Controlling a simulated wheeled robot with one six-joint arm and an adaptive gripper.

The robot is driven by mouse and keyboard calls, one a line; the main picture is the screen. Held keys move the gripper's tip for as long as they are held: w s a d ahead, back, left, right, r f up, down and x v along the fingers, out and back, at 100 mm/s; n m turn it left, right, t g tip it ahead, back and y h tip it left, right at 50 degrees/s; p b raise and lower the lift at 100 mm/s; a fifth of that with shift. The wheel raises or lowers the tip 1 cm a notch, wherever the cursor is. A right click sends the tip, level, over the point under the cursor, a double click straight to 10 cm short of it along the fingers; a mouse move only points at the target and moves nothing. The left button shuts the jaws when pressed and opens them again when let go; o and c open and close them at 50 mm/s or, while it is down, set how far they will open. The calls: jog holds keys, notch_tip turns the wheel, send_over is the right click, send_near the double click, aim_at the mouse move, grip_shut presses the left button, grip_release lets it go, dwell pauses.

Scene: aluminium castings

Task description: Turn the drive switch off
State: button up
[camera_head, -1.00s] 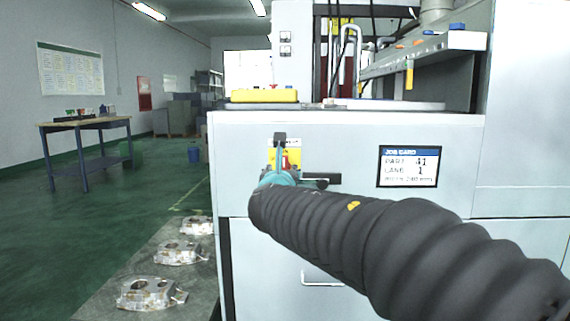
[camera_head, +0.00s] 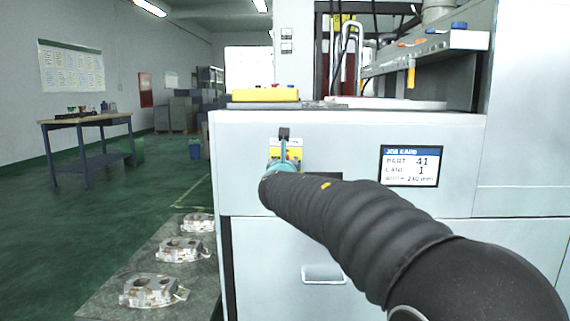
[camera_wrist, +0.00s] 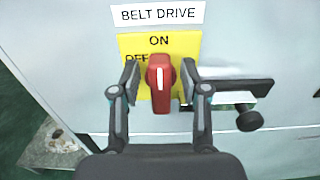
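The drive switch (camera_wrist: 160,84) is a red knob on a yellow plate (camera_wrist: 184,43) in the wrist view, under a "BELT DRIVE" label (camera_wrist: 157,15). The knob stands upright and its white line points up to "ON". "OFF" is at the upper left, partly hidden by a finger. My gripper (camera_wrist: 160,86) is open, with one finger on each side of the knob and a small gap showing on both sides. In the head view, my gripper (camera_head: 284,150) is in front of the yellow plate (camera_head: 294,155) and hides the knob.
A black handle (camera_wrist: 236,95) sticks out just right of the switch. A job card (camera_head: 411,166) is on the white machine front (camera_head: 350,137). Several castings (camera_head: 154,290) lie on a grey surface at the lower left. A workbench (camera_head: 85,122) stands far left.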

grip_shut()
jog(key=shift+f+m+b, duration=0.1)
jog(key=shift+m+b, duration=0.2)
jog(key=shift+b, duration=0.2)
jog(key=shift+d+f+m+b, duration=0.3)
jog(key=shift+m+b, duration=1.05)
jog(key=shift+m, duration=1.3)
jog(key=shift+d+f+m+b, duration=0.15)
jog(key=shift+d+m+b, duration=0.15)
jog(key=shift+m+b, duration=1.7)
jog(key=shift+d+f+m+b, duration=0.3)
jog(key=shift+m+b, duration=0.45)
jog(key=shift+m, duration=2.5)
jog(key=shift+o, duration=1.2)
grip_release()
